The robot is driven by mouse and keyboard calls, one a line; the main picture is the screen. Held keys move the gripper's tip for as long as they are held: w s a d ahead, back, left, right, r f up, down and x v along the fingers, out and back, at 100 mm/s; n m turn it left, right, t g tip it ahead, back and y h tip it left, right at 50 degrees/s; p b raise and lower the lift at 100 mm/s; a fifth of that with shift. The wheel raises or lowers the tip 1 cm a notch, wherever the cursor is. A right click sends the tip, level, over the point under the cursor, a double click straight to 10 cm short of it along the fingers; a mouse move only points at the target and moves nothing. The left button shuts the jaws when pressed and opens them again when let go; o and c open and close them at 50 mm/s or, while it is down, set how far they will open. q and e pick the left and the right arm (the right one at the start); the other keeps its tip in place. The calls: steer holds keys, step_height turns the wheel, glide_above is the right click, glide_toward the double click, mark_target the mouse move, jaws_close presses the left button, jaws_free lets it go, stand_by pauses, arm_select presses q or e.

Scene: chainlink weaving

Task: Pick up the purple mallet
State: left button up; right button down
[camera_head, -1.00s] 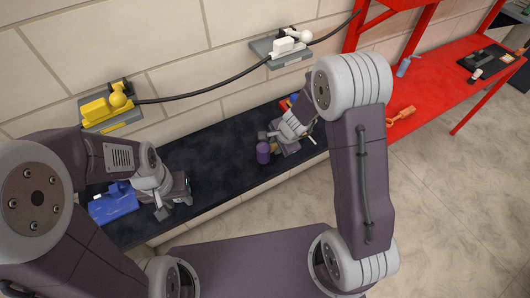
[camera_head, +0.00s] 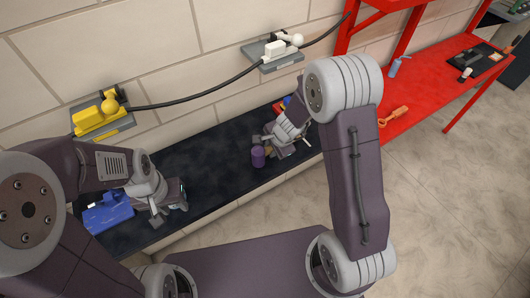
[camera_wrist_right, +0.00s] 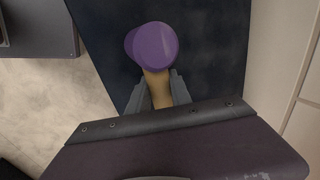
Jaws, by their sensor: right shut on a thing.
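The purple mallet has a purple head and a tan wooden handle. In the head view its head (camera_head: 258,157) shows over the dark bench, just left of my right gripper (camera_head: 271,151). In the right wrist view the mallet head (camera_wrist_right: 152,46) is beyond the fingertips, and my right gripper (camera_wrist_right: 158,92) is shut on the tan handle from both sides. The lower end of the handle is hidden by the gripper. My left gripper (camera_head: 169,208) is over the left part of the bench, beside a blue object; its finger gap is not clear.
The blue object (camera_head: 107,213) lies on the dark bench (camera_head: 215,165). A yellow fixture (camera_head: 99,116) and a white one (camera_head: 275,50) are on the wall, joined by a black cable. An orange tool (camera_head: 394,115) lies on the red table (camera_head: 425,90).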

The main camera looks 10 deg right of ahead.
step_height(320, 180, up, 5)
steer(key=p, duration=0.4)
steer(key=shift+w+r+p, duration=0.1)
steer(key=shift+p, duration=0.25)
steer(key=shift+s+d+r+b, duration=0.15)
steer(key=shift+d+b, duration=0.1)
steer(key=shift+d, duration=0.25)
steer(key=shift+s+d+f+b, duration=0.1)
steer(key=shift+d+b, duration=0.1)
steer(key=shift+d, duration=0.25)
steer(key=s+d+r, duration=0.2)
steer(key=d+r, duration=0.3)
steer(key=d, duration=0.4)
steer(key=shift+s+d+r+p, duration=0.25)
steer(key=shift+s+r+p, duration=0.1)
steer(key=shift+p, duration=0.1)
steer(key=c, duration=2.1)
jaws_free()
steer(key=shift+c, duration=0.2)
jaws_close()
